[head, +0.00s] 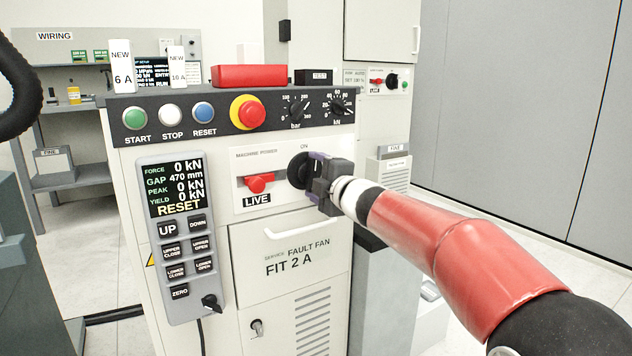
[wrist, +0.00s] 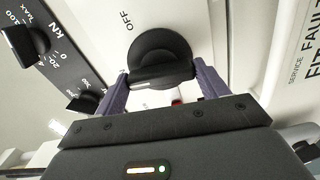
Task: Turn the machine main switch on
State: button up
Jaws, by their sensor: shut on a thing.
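The machine main switch (head: 298,170) is a round black rotary knob on the white MACHINE POWER plate (head: 272,200), on the front of the machine. My gripper (head: 322,180) is at the knob from the right, its fingers partly hiding it. In the wrist view the knob (wrist: 160,62) sits between the two purple-grey fingers of my gripper (wrist: 160,84), which are shut on its raised bar. "ON" shows above the knob in the head view, and "OFF" beside it in the wrist view. A red lever (head: 258,183) sits left of the knob above a "LIVE" label.
Above the plate are START, STOP and RESET buttons, a red emergency stop (head: 248,112) and two dials (head: 338,103). A keypad pendant (head: 180,235) hangs at left. A drawer handle (head: 278,232) lies below. Another cabinet (head: 385,130) stands behind at right.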

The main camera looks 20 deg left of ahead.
jog(key=shift+f+n, duration=0.15)
jog(key=shift+n, duration=0.45)
jog(key=o, duration=1)
jog(key=shift+b+v, duration=0.65)
jog(key=shift+v, duration=3.25)
